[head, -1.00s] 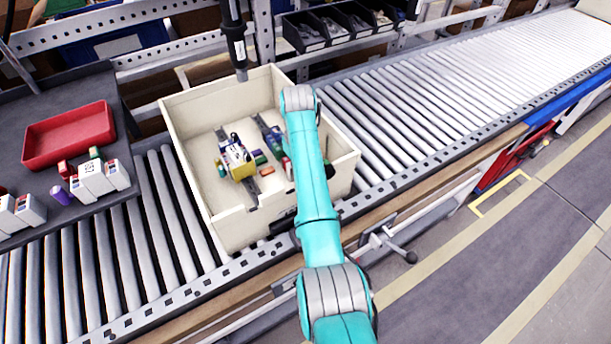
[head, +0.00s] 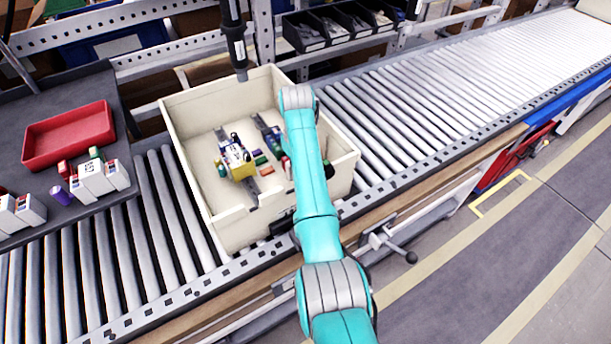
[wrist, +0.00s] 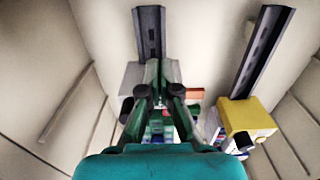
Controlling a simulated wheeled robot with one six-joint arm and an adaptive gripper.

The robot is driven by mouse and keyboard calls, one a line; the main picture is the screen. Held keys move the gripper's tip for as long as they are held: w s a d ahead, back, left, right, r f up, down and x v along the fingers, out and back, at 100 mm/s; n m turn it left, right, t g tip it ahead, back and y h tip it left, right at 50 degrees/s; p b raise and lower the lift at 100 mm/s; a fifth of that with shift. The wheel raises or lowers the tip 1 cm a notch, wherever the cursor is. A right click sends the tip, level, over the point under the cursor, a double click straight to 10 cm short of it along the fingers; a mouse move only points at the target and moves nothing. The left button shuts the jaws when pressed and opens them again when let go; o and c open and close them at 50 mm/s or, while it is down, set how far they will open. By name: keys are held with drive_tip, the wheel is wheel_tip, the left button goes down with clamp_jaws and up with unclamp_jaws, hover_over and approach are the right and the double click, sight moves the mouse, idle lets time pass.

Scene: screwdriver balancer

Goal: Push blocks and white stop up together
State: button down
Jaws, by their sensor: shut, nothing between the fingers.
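A yellow block (head: 240,170) sits on the left rail, and shows in the wrist view (wrist: 243,115). Coloured blocks (head: 270,135) sit along the right rail, partly hidden by my arm. In the wrist view my gripper (wrist: 158,68) is shut and empty, in front of the other rail (wrist: 149,28). A pale grey-white block (wrist: 130,76) is behind its fingers; I cannot tell whether they touch or whether it is the white stop.
The cream bin (head: 235,232) has high walls around the rails and rests on the roller conveyor (head: 400,115). Small loose blocks (head: 266,169) lie between the rails. A dark table at left holds a red tray (head: 68,138). A dark tool (head: 236,45) hangs over the bin's back wall.

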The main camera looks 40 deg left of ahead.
drive_tip(key=shift+w+a, duration=0.25)
drive_tip(key=shift+a, duration=0.3)
drive_tip(key=shift+w+a, duration=0.2)
drive_tip(key=shift+a, duration=0.3)
idle(3.5)
drive_tip(key=shift+s+d, duration=0.15)
drive_tip(key=shift+d, duration=0.2)
idle(0.7)
drive_tip(key=shift+r, duration=0.15)
drive_tip(key=shift+r, duration=0.85)
